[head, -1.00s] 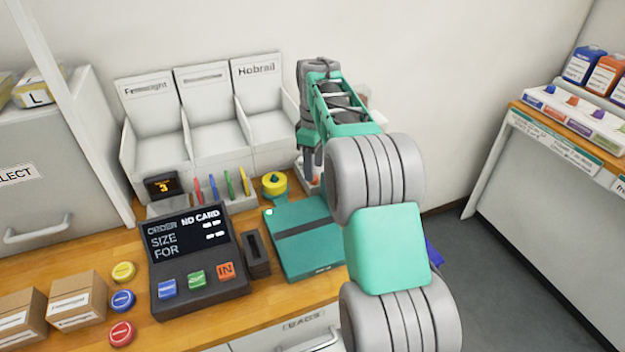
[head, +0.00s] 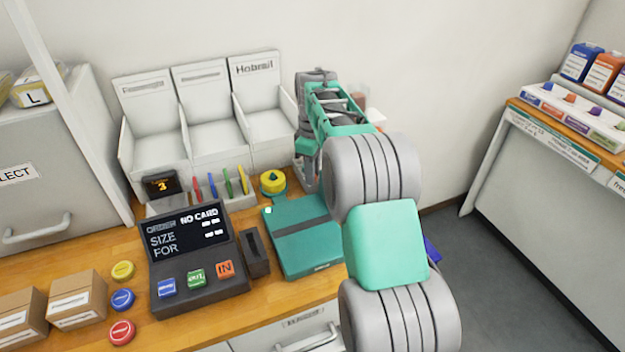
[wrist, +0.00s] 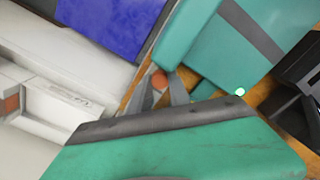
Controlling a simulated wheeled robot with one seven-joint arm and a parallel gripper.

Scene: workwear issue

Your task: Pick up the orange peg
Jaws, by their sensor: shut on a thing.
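A small round orange peg (wrist: 158,80) shows in the wrist view between the two grey fingers of my gripper (wrist: 162,88). The fingers are shut on it, and only its rounded end shows. In the head view my gripper (head: 311,182) is low at the back right of the wooden counter, just beyond the teal pad (head: 308,240). The peg cannot be made out there, as my arm and fingers cover that spot.
Left of the pad stand a black card slot (head: 256,253) and a dark order terminal (head: 200,262). A yellow knob (head: 273,182) and a rack of coloured pens (head: 222,192) are close left of my gripper. White bins (head: 210,115) stand behind.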

